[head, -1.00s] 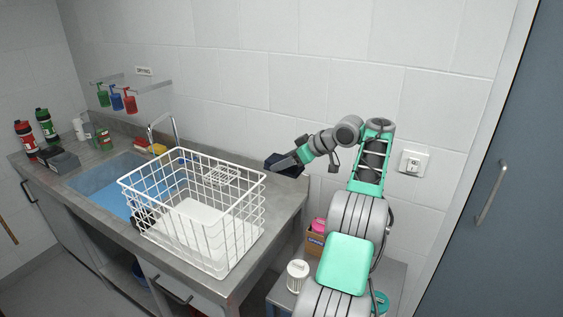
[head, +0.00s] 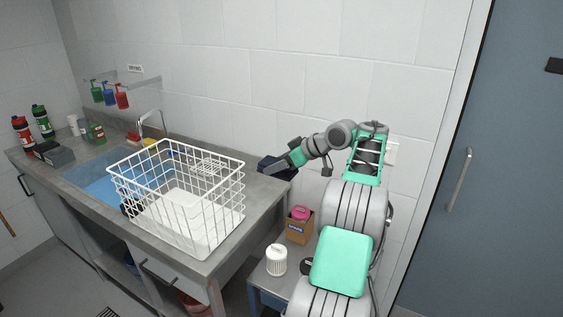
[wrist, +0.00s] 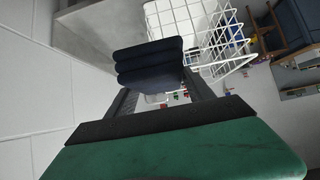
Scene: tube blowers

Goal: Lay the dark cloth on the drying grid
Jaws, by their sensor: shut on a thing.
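My gripper (head: 280,166) is shut on the dark cloth (head: 268,163), at the right end of the counter near the wall. In the wrist view, the folded navy cloth (wrist: 148,62) sits between my two fingers in several layers. A small white wire grid (head: 207,164), which looks like the drying grid, shows through the bars of the basket, left of my gripper. The cloth is apart from it. The basket bars partly hide the grid.
A tall white wire basket (head: 240,186) stands at the counter's front edge, between the sink (head: 98,181) and my gripper. A faucet (head: 152,120) rises behind it. A low table right of the counter holds a white canister (head: 276,260) and a cardboard box (head: 298,230).

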